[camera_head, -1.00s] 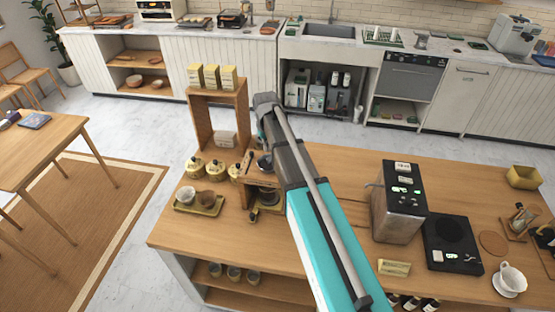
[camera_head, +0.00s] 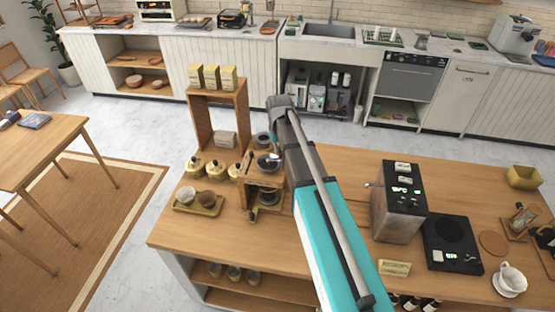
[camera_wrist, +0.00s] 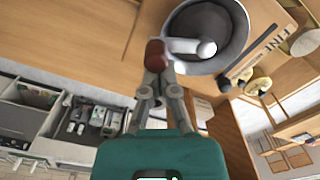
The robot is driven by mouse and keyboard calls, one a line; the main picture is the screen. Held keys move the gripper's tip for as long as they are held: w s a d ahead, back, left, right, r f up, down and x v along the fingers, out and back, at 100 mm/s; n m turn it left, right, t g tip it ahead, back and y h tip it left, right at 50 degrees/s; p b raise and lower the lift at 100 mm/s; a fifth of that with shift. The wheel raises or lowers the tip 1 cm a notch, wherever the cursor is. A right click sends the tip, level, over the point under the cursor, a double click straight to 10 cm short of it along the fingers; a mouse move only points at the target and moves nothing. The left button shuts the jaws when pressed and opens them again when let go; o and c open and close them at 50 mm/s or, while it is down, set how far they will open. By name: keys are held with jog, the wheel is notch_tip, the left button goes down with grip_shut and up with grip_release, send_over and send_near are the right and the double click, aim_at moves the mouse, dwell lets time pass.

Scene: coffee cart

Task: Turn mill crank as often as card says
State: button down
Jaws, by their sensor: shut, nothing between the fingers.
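The wooden mill (camera_head: 249,196) stands on the left part of the cart top, with a dark round hopper. In the wrist view the hopper (camera_wrist: 238,35) is close, with a pale metal crank arm (camera_wrist: 190,46) across it ending in a red-brown knob (camera_wrist: 155,54). My gripper (camera_wrist: 157,76) is shut with nothing held, its fingertips right by the knob; I cannot tell whether they touch it. In the head view the gripper is small and partly hidden near the mill's top. A cream card (camera_head: 394,268) lies at the cart's front; its writing is too small to read.
A wooden shelf (camera_head: 202,125) with yellow packets stands behind. A metal machine (camera_head: 396,208) and a black scale (camera_head: 452,240) are on the right.

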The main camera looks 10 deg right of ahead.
jog(key=shift+s+d, duration=0.15)
jog(key=shift+s, duration=0.5)
jog(key=shift+w+d, duration=0.15)
jog(key=shift+w, duration=0.4)
jog(key=shift+r, duration=0.15)
notch_tip(320, 180, up, 7)
jog(key=p, duration=0.7)
dwell(0.5)
jog(key=shift+f, duration=0.2)
